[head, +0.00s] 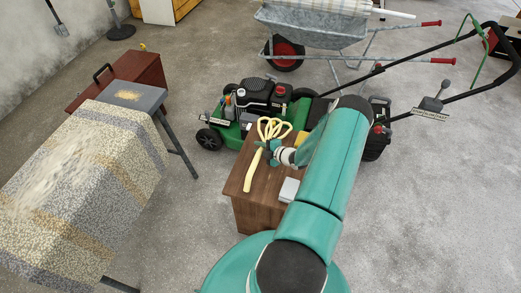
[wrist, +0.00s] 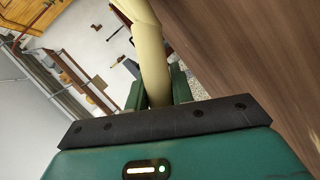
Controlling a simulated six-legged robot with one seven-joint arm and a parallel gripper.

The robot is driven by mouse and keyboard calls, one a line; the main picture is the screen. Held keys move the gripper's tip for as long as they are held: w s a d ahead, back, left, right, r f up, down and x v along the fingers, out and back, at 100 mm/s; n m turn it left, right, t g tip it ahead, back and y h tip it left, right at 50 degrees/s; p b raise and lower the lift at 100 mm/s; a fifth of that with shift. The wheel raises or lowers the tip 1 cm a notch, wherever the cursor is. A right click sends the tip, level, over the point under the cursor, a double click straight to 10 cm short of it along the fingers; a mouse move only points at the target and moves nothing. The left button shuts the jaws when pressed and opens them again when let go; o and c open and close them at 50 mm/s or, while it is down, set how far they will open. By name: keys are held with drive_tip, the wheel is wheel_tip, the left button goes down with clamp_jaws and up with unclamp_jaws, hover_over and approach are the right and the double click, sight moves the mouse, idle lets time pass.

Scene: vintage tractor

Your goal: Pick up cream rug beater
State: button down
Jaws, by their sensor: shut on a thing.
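The cream rug beater (head: 251,172) is over the brown wooden cabinet (head: 246,206) in the head view, with its looped head towards the lawn mower and its handle pointing to the front left. My gripper (head: 271,152) is shut on it near where the handle meets the loops. In the wrist view the cream shaft (wrist: 150,55) runs up between my green fingers (wrist: 157,92). The wood surface fills the right side there. I cannot tell whether the beater touches the cabinet top.
A small pale box (head: 289,189) and a yellow item (head: 301,139) are on the cabinet. A green lawn mower (head: 234,131) stands just behind, a wheelbarrow (head: 310,30) beyond it. The floor at right is clear.

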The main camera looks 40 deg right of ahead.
sight(258, 151)
drive_tip(key=s+a+r, duration=0.1)
drive_tip(key=r, duration=0.1)
drive_tip(key=s+a+r, duration=0.1)
drive_tip(key=r, duration=0.1)
drive_tip(key=a+r, duration=0.2)
drive_tip(key=r, duration=0.1)
drive_tip(key=shift+s, duration=0.4)
drive_tip(key=s+a+r, duration=0.1)
drive_tip(key=a, duration=0.1)
drive_tip(key=s+a+r, duration=0.1)
drive_tip(key=s+a, duration=0.1)
drive_tip(key=s+a+r, duration=0.1)
drive_tip(key=a, duration=0.1)
drive_tip(key=shift+s+r, duration=0.2)
drive_tip(key=shift+s+a+r, duration=0.35)
drive_tip(key=shift+s+a, duration=0.1)
drive_tip(key=shift+a, duration=0.25)
drive_tip(key=c, duration=1.8)
unclamp_jaws()
clamp_jaws()
drive_tip(key=shift+a, duration=0.1)
